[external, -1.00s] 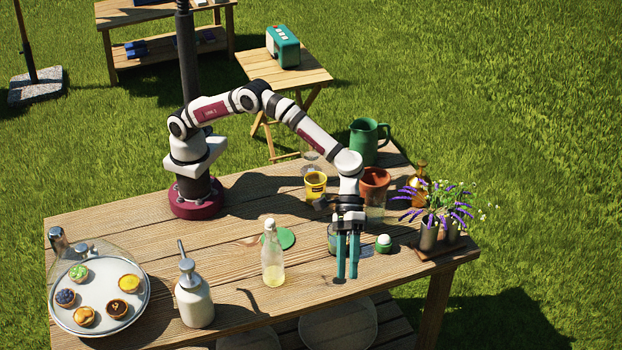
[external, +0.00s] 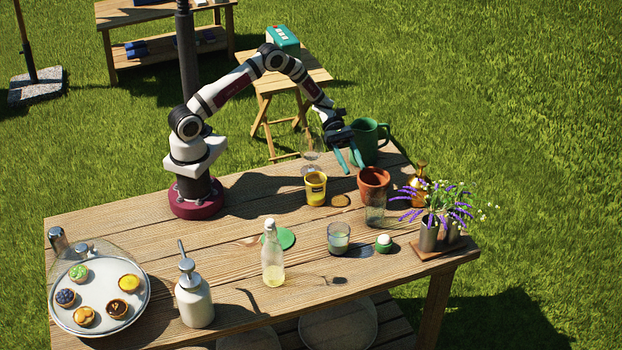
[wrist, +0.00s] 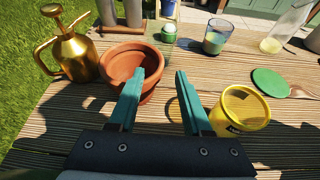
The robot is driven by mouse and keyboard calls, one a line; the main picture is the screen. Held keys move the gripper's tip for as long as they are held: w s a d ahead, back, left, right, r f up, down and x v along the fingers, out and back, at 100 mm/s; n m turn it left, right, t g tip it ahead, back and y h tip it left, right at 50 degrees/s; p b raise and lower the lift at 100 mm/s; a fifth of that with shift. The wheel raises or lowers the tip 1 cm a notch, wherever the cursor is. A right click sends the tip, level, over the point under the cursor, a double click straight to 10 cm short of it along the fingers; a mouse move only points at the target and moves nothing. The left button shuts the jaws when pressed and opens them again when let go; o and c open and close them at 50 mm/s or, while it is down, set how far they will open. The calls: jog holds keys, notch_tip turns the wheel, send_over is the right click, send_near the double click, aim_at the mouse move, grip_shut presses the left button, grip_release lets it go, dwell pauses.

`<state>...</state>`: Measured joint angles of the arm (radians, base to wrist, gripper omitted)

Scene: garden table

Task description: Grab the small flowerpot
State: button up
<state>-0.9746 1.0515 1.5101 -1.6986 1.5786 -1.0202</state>
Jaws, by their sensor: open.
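The small flowerpot (external: 373,184) is terracotta and stands upright on the wooden table. It also shows in the wrist view (wrist: 118,66), where its open top faces me. My gripper (external: 350,169) has teal fingers and is open and empty. It hangs just to the left of the pot in the external view. In the wrist view my fingertips (wrist: 166,78) are spread apart, with the left one overlapping the pot's right side. I cannot tell whether the left finger touches the terracotta pot.
The yellow pot (wrist: 240,108) is close to the right finger. A clear glass (external: 375,208), a green pitcher (external: 366,143) and a wine glass (external: 310,150) are close around. A candle glass (external: 338,238) stands nearer the front.

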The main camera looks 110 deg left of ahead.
aim_at(359, 178)
jog(key=x, duration=0.5)
jog(key=shift+r, duration=0.1)
grip_shut()
dwell(1.1)
